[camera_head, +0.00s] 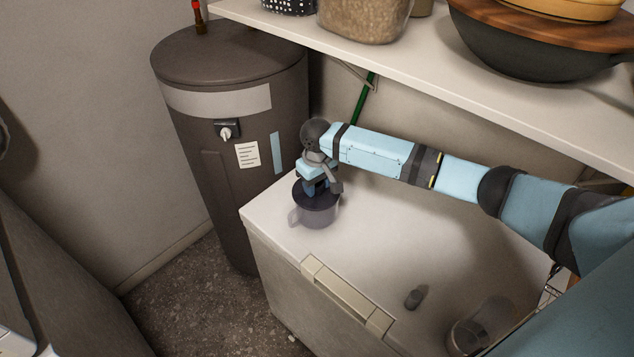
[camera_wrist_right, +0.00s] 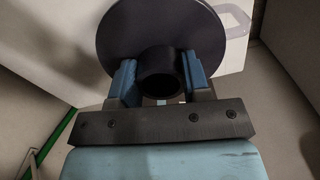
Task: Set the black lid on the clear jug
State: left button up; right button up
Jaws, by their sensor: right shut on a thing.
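The clear jug (camera_head: 316,215) stands upright near the back left corner of the white chest, its handle (camera_head: 293,216) pointing left. The black lid (camera_head: 318,197) is level at the jug's mouth, and I cannot tell whether it rests fully on the rim. My right gripper (camera_head: 317,184) comes down from above, shut on the lid's raised knob. In the right wrist view the knob (camera_wrist_right: 160,75) sits between the blue fingers of the gripper (camera_wrist_right: 158,82). My left gripper is not in view.
A small grey object (camera_head: 416,297) and a clear glass container (camera_head: 468,335) are on the chest (camera_head: 375,235) toward the front right. A dark tank (camera_head: 235,110) stands behind left. A shelf (camera_head: 430,62) with jars and pans overhangs the back.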

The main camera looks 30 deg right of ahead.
jog(key=shift+f, duration=0.2)
jog(key=o, duration=0.7)
jog(key=shift+c, duration=0.2)
notch_tip(320, 180, up, 3)
jog(key=p, duration=0.2)
jog(key=shift+p, duration=0.4)
jog(key=shift+r, duration=4)
